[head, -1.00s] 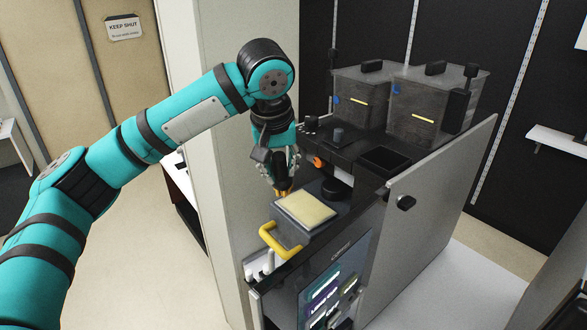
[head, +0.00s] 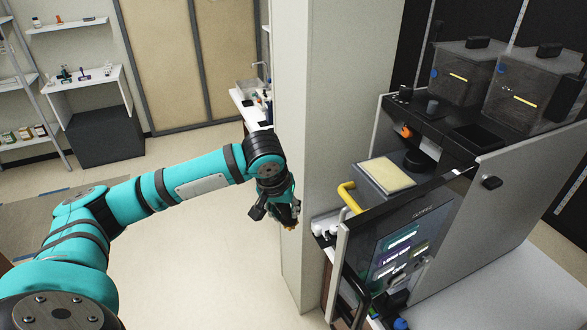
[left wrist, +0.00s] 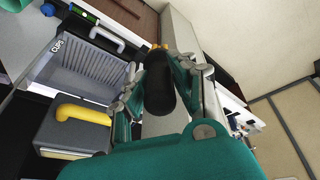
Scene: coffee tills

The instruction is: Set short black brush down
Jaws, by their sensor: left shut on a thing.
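My left gripper (head: 287,218) is shut on the short black brush and holds it in the air, left of the coffee machine and in front of the pale wall end. In the left wrist view the brush (left wrist: 160,92) shows as a black rounded handle between the fingers (left wrist: 155,80), with a bit of yellow at its far end. In the head view the fingers hide most of the brush; only a small orange-yellow tip shows. My right gripper is not in view.
The coffee machine (head: 462,205) stands at the right, with a yellow-handled grey box (head: 366,186) jutting from it. A pale wall (head: 300,150) is close behind my gripper. A white shelf (head: 58,95) with several small items stands far left. Open floor (head: 190,190) lies between.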

